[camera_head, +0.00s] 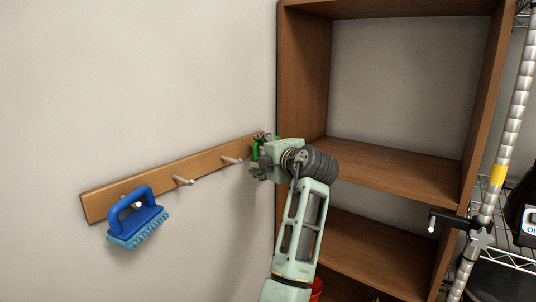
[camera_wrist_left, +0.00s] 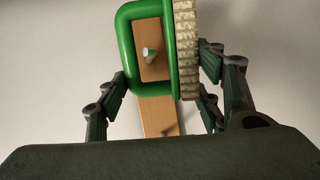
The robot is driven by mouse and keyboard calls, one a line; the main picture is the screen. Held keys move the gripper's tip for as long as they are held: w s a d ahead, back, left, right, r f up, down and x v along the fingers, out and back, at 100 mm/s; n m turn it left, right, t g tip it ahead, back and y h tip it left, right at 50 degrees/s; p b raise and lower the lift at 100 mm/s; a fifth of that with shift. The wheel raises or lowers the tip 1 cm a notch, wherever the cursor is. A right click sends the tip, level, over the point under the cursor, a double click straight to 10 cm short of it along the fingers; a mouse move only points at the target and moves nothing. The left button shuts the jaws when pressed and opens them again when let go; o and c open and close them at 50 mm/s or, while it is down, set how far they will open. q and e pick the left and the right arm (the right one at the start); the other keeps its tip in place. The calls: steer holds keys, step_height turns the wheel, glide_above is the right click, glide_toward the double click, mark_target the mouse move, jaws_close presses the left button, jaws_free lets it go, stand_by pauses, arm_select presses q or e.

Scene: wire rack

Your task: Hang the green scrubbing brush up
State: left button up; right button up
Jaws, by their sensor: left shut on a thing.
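The green scrubbing brush (camera_wrist_left: 171,62) has a looped handle and pale bristles, which lie on the right in the left wrist view. In the head view only a small green part (camera_head: 255,148) shows; my gripper hides the rest. My left gripper (camera_head: 260,160) is shut on the brush, at the right end of the wooden peg rail (camera_head: 208,166). In the left wrist view a peg (camera_wrist_left: 150,55) shows inside the handle's opening. I cannot tell whether it reaches through the loop. The rail (camera_wrist_left: 157,117) runs behind the brush.
A blue brush (camera_head: 138,218) hangs at the rail's left end. Two bare pegs, one of them the middle peg (camera_head: 183,181), show between it and my gripper. A wooden shelf unit (camera_head: 304,75) stands close to the right of the rail. A wire rack (camera_head: 505,255) is at far right.

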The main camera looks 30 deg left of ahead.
arm_select(q)
steer(key=shift+a, duration=0.6)
steer(key=shift+a+f+b, duration=0.45)
steer(key=shift+a+b, duration=0.1)
steer(key=shift+w+a+f, duration=0.1)
steer(key=o, duration=1.4)
steer(key=v, duration=1.2)
